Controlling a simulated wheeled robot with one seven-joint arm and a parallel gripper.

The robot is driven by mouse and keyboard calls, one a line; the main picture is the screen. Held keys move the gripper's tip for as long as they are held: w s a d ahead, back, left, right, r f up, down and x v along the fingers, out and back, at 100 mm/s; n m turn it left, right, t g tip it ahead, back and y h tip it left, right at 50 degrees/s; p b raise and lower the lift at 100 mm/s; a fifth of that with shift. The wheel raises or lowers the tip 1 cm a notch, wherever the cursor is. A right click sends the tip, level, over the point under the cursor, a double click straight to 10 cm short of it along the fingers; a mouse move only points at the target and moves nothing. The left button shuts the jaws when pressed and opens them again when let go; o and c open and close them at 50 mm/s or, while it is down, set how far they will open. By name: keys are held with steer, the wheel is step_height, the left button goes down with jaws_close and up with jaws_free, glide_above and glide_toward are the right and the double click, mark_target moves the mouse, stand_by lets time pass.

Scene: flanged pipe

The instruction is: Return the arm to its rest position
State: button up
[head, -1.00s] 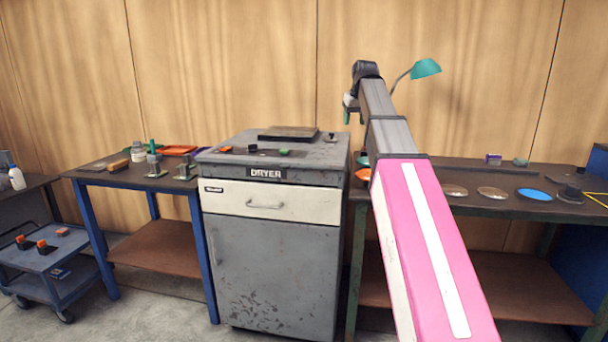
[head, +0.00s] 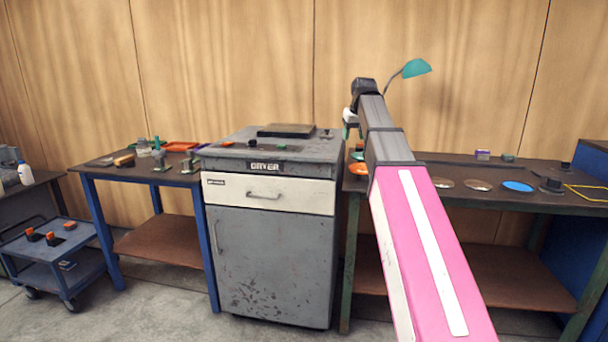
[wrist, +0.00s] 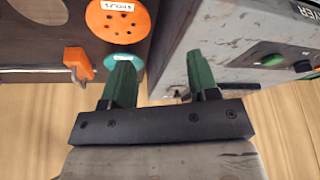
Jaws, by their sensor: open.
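My arm stretches forward from the lower right of the head view, and my gripper (head: 347,126) is at its far end, in front of the gap between the dryer and the right bench. In the wrist view my gripper (wrist: 160,85) shows two green fingers set wide apart with nothing between them. The dryer (head: 268,240) is a worn grey cabinet with a white drawer front, and its edge also shows at the right of the wrist view (wrist: 225,60). The fingers appear apart from the dryer and the bench.
The right bench (head: 470,204) carries several round discs, including a blue one (head: 517,186). An orange disc (wrist: 118,20) shows in the wrist view. A teal lamp (head: 416,68) stands behind. At left are a blue-legged table (head: 112,172) and a blue trolley (head: 50,252).

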steer(key=s+f+g, duration=0.1)
steer(key=s+f, duration=0.4)
steer(key=f, duration=0.8)
steer(key=s+f+m+g, duration=0.1)
steer(key=s+f, duration=0.4)
steer(key=f, duration=0.8)
steer(key=s+f+g, duration=0.1)
steer(key=s+f, duration=0.4)
steer(key=f, duration=0.7)
steer(key=s+f+m+g, duration=0.1)
steer(key=s+f, duration=1.1)
steer(key=shift+s+d+f+h, duration=0.15)
steer(key=shift+d+h, duration=0.25)
steer(key=shift+d, duration=0.05)
